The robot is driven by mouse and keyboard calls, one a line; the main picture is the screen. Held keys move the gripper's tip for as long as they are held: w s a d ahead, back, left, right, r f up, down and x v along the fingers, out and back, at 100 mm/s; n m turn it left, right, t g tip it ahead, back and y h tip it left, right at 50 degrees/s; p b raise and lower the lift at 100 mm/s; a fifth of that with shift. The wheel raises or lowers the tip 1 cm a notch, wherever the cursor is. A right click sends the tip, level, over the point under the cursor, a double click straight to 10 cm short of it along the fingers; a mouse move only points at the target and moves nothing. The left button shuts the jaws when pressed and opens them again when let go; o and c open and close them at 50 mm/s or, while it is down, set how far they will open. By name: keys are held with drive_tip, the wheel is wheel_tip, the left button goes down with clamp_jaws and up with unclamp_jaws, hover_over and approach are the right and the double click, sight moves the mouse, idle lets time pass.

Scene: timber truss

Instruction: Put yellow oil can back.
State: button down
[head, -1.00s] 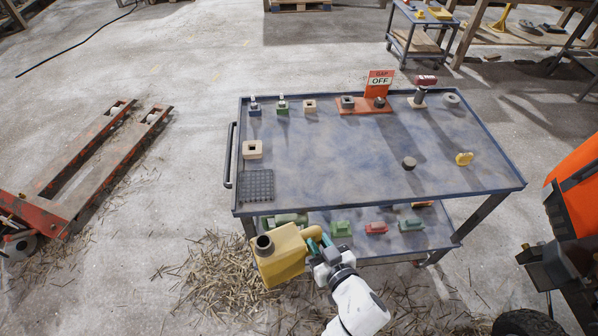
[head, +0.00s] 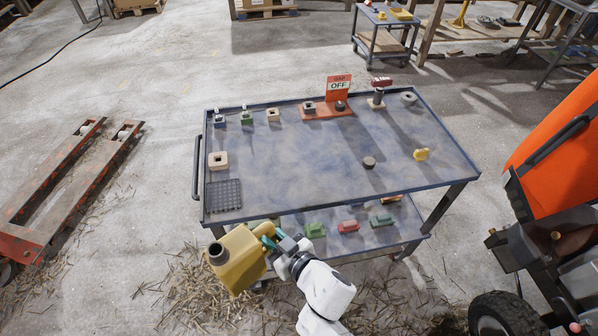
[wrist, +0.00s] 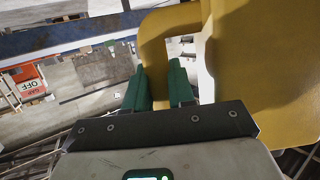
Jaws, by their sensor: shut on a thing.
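The yellow oil can (head: 236,262) is in my gripper, near the front left corner of the cart in the head view. It has a dark round opening on top and a loop handle. My gripper (head: 268,240) is shut on the can's handle, with its green fingers on either side of it. In the wrist view the can (wrist: 262,70) fills the right side, and its handle passes between the fingers (wrist: 160,90). The can is off the cart, in front of its near edge. The can's underside is hidden.
A blue cart (head: 300,165) has small parts along its back edge, a black grid mat (head: 223,195) at front left and a red OFF sign (head: 339,88). Its lower shelf holds green and red blocks. A red pallet jack (head: 60,190) is left; an orange machine (head: 550,150) is right.

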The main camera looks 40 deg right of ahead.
drive_tip(key=s+d+r+m+g+h+b, duration=0.1)
drive_tip(key=s+d+r+m+h, duration=0.2)
drive_tip(key=d+r, duration=0.65)
drive_tip(key=d+r+m+g+h+b, duration=0.1)
drive_tip(key=d+r+m+g+h, duration=0.15)
drive_tip(key=d+r+h, duration=0.65)
drive_tip(key=shift+w+d+f+m+t+y, duration=0.15)
drive_tip(key=shift+w+d+f+y, duration=0.6)
drive_tip(key=shift+w+d+f, duration=1.25)
drive_tip(key=shift+w+d+f+m+t+y, duration=0.15)
drive_tip(key=shift+w+d+f+y, duration=0.55)
drive_tip(key=shift+w+d+f, duration=1.3)
drive_tip(key=shift+w+d+f+m+t+y, duration=0.15)
drive_tip(key=shift+w+d+f+y, duration=0.8)
drive_tip(key=shift+d+f, duration=1.95)
drive_tip(key=shift+w+a+f+b, duration=0.15)
drive_tip(key=shift+a+f+b, duration=0.25)
drive_tip(key=shift+a+f, duration=0.3)
drive_tip(key=c, duration=1)
unclamp_jaws()
drive_tip(key=shift+f, duration=0.1)
drive_tip(key=shift+o, duration=0.2)
